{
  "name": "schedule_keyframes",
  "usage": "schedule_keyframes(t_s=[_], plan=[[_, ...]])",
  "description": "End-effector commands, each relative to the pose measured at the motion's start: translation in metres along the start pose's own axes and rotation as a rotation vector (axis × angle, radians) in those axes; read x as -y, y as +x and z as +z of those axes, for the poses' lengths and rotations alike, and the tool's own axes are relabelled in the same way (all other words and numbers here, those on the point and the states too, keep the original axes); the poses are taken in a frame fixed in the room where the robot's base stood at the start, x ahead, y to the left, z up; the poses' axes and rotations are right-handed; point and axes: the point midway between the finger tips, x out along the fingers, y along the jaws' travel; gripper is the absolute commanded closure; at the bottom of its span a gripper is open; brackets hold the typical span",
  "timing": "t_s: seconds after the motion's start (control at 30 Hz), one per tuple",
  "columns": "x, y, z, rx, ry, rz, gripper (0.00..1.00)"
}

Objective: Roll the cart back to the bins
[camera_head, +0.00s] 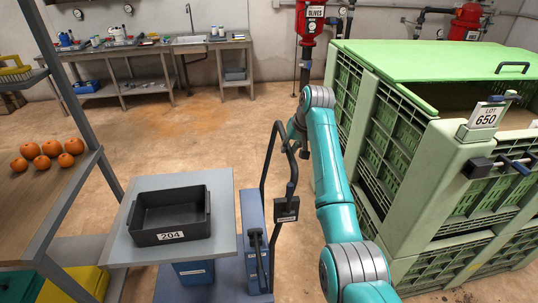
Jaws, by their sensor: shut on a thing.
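The cart (222,252) stands in the lower middle, with a blue base, a grey top plate and a tall dark bent-tube handle (265,185) on its right side. A black open tray (171,215) labelled 204 sits on the plate and looks empty. My gripper (292,143) is at the upper right of the handle, shut on it; my wrist partly hides the fingers. The green slatted bins (405,140) stand at the right, beyond my teal arm, with a green lid partly covering the top and a tag reading LOT 650.
A shelf rack (75,205) with several orange fruits stands close on the left of the cart. Workbenches (125,60) and a sink line the back wall, and red filter tanks (310,22) stand behind. The floor between cart and benches is clear.

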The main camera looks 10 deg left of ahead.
Motion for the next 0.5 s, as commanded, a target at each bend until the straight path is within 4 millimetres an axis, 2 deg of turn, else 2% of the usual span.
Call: schedule_keyframes(t_s=[0.03,0.5], plan=[[-0.021,-0.004,-0.005,0.0,0.01,0.008,1.0],[-0.149,-0.026,-0.015,0.001,0.008,0.005,1.0]])
